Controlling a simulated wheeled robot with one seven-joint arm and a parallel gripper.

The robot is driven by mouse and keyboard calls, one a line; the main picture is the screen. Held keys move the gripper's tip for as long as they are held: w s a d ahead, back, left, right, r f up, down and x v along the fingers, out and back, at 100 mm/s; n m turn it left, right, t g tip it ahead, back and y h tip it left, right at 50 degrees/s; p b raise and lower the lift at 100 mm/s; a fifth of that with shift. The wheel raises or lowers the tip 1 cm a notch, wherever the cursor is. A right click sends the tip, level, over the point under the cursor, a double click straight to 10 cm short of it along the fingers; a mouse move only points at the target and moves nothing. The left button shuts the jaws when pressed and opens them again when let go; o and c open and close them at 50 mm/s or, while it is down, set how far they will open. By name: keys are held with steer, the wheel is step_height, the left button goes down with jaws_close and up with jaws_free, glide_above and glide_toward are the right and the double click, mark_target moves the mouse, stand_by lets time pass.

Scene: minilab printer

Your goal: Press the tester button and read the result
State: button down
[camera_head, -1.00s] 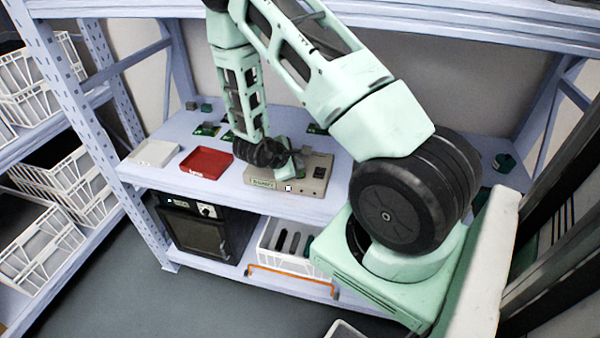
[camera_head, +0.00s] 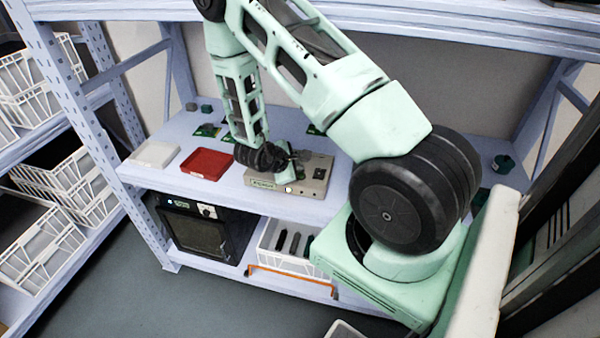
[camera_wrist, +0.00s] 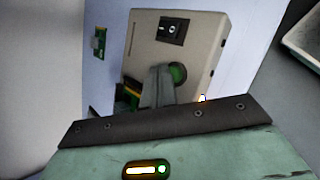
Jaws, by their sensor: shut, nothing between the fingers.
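The tester is a beige box (camera_head: 318,178) on the shelf top in the head view, with a small pale yellow light (camera_head: 288,189) on its front. In the wrist view the tester (camera_wrist: 203,40) shows a black rocker switch (camera_wrist: 171,29) and a round green button (camera_wrist: 178,72). My gripper (camera_wrist: 160,76) is shut and empty, its grey fingertips beside and partly over the button. I cannot tell whether they touch it. A lit spot (camera_wrist: 203,98) shows at the tester's edge. A green and yellow part (camera_wrist: 130,93) beside the fingers is partly hidden.
A red tray (camera_head: 206,164) and a white tray (camera_head: 154,154) lie left of the tester. A green board (camera_wrist: 99,42) lies near it in the wrist view. A black oven-like box (camera_head: 205,232) and a white crate (camera_head: 290,245) stand on the lower shelf.

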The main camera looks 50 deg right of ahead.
steer(key=shift+f, duration=0.45)
stand_by(0.7)
steer(key=shift+r, duration=0.1)
steer(key=shift+r+p, duration=0.8)
steer(key=shift+p, duration=0.55)
step_height(320, 180, up, 5)
steer(key=p, duration=0.6)
stand_by(0.6)
